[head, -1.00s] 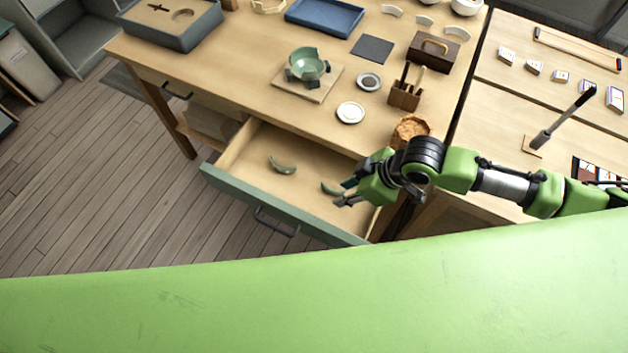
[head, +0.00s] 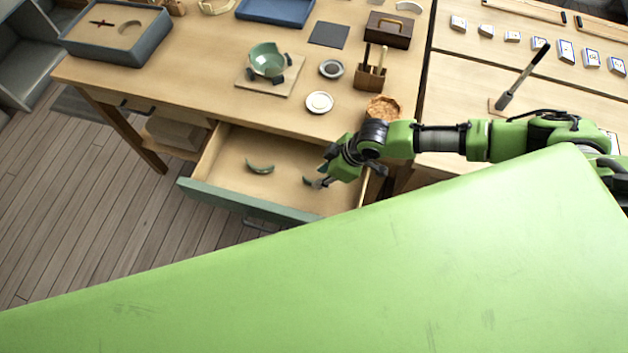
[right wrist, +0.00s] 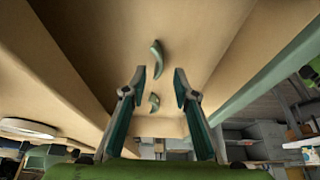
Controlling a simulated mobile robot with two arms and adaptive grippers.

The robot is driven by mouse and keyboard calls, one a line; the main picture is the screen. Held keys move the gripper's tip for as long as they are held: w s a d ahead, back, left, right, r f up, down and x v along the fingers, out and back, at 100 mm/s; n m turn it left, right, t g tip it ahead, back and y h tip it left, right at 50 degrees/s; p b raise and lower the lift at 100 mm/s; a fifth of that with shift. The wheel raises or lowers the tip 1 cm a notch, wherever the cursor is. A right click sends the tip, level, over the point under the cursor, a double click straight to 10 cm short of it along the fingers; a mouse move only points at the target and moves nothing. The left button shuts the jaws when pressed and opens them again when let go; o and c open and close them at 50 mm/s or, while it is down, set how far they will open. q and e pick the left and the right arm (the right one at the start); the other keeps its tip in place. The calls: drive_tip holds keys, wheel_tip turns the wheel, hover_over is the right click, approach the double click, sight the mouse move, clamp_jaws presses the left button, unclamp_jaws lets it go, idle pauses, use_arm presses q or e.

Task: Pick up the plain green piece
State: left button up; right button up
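Two curved green pieces lie on the floor of the open drawer. One piece (head: 260,167) is left of centre. The other (head: 308,181) is at the right, partly hidden by my right gripper (head: 321,172). The right wrist view shows a larger-looking piece (right wrist: 156,60) just beyond the fingertips and a smaller-looking one (right wrist: 154,102) between the fingers in the picture. My right gripper, also in the right wrist view (right wrist: 159,80), is open and empty. I cannot tell which piece is plain; no seams can be made out. My left gripper is out of view.
The drawer (head: 238,200) has a green front and wooden walls close around the gripper. Above it, the wooden table (head: 215,85) carries a green broken bowl (head: 268,60), a white dish (head: 319,102), and a tool block (head: 370,77). My own green body covers the foreground.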

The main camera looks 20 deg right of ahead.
drive_tip(key=shift+p+x, duration=0.4)
drive_tip(key=shift+x, duration=2.05)
clamp_jaws()
